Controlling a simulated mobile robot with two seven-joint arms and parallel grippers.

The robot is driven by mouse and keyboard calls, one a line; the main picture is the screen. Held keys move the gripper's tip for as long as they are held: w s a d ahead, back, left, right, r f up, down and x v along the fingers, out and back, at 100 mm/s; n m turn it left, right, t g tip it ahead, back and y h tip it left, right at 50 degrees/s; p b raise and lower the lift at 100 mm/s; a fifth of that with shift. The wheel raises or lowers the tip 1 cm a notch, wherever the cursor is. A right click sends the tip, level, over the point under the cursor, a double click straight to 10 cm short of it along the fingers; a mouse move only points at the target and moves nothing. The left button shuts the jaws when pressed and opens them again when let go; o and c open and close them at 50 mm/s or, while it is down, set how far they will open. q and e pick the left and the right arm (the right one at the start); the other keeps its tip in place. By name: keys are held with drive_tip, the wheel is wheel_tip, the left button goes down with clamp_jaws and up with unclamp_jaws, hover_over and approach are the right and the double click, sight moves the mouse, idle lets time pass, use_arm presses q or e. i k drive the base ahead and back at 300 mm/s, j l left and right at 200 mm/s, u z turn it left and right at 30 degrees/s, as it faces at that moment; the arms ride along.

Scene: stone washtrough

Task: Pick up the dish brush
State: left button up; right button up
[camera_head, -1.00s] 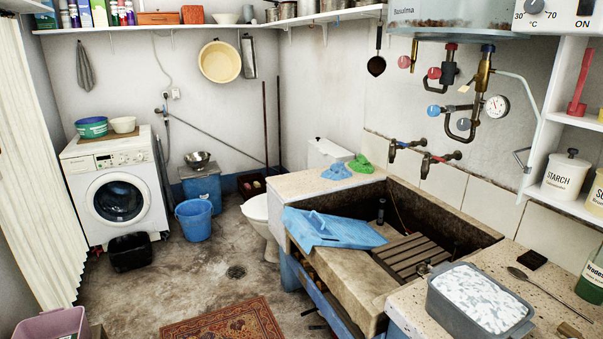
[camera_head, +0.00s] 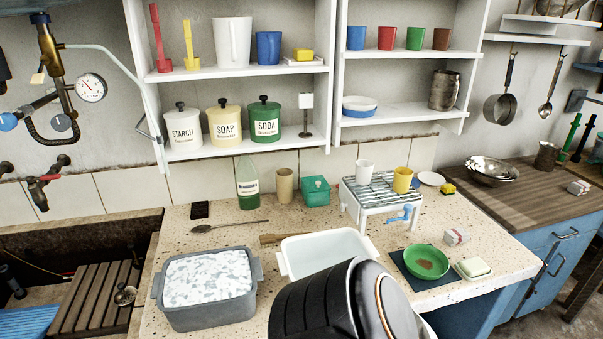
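No dish brush can be made out with certainty. A flat wooden handle-like piece (camera_head: 272,239) lies on the speckled counter (camera_head: 212,218), its right end against or behind the white basin (camera_head: 325,248), so what it belongs to is hidden. A red long-handled tool (camera_head: 158,40) and a shorter yellow one (camera_head: 188,45) stand on the upper left shelf. Neither of my grippers is in view. A black and grey link of mine covers the bottom middle and hides part of the basin and the counter's front.
A grey tub of foamy water (camera_head: 208,286) stands left of the basin. A green bottle (camera_head: 247,182), a wooden cup (camera_head: 285,186) and a green box (camera_head: 315,190) stand behind. A white rack (camera_head: 372,196) with cups, a green bowl (camera_head: 427,262) and soap (camera_head: 473,268) are at right.

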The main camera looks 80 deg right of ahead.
sight(269, 240)
drive_tip(key=z, duration=1.55)
